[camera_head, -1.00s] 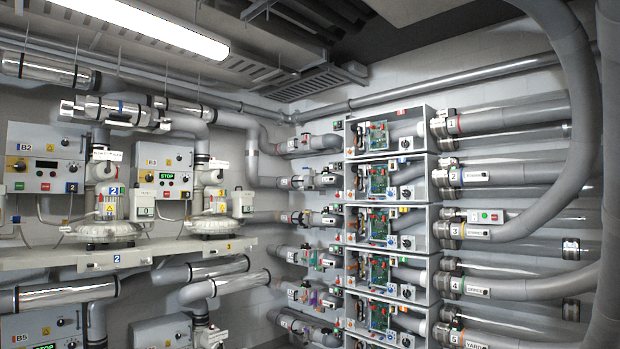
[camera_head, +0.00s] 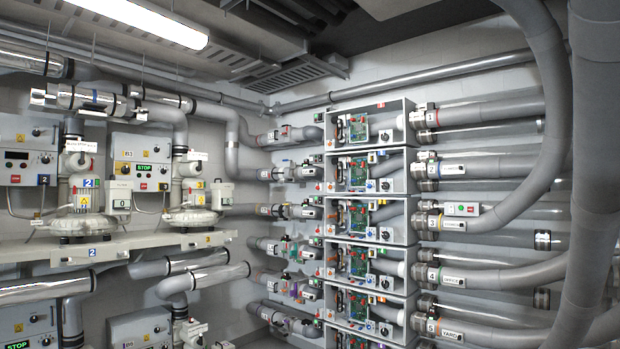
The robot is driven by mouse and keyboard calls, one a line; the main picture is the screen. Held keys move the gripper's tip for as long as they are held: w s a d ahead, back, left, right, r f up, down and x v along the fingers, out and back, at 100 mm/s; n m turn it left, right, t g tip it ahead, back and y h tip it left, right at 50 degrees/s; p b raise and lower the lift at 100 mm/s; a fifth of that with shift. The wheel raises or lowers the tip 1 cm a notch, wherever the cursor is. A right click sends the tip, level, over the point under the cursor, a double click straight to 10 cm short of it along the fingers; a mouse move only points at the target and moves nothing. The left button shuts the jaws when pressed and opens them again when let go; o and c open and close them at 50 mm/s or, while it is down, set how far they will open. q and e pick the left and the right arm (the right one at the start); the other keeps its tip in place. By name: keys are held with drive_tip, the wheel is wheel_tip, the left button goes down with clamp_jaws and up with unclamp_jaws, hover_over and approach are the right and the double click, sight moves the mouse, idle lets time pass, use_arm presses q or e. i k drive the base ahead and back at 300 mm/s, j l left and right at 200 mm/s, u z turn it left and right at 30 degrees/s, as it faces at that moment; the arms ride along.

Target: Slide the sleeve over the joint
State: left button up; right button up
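I see many grey pipes with clear and metallic sleeve-like sections. One shiny sleeve section (camera_head: 90,101) sits on a pipe at the upper left, with another shiny section (camera_head: 165,98) to its right. Lower shiny sections (camera_head: 218,276) lie on pipes below the shelf. A dark-banded collar (camera_head: 543,240) sits on a clear pipe at the right. I cannot tell which sleeve and joint the task means. Neither of my grippers shows in the view.
A shelf (camera_head: 30,256) at the left carries blower units (camera_head: 82,205). A stack of open-fronted cabinets (camera_head: 411,165) with circuit boards stands in the middle. Numbered pipes (camera_head: 480,113) run right from it. A large curved pipe (camera_head: 553,120) hangs at the right.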

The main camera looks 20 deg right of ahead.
sight(293, 170)
drive_tip(key=i+z, duration=0.35)
drive_tip(key=i, duration=4.3)
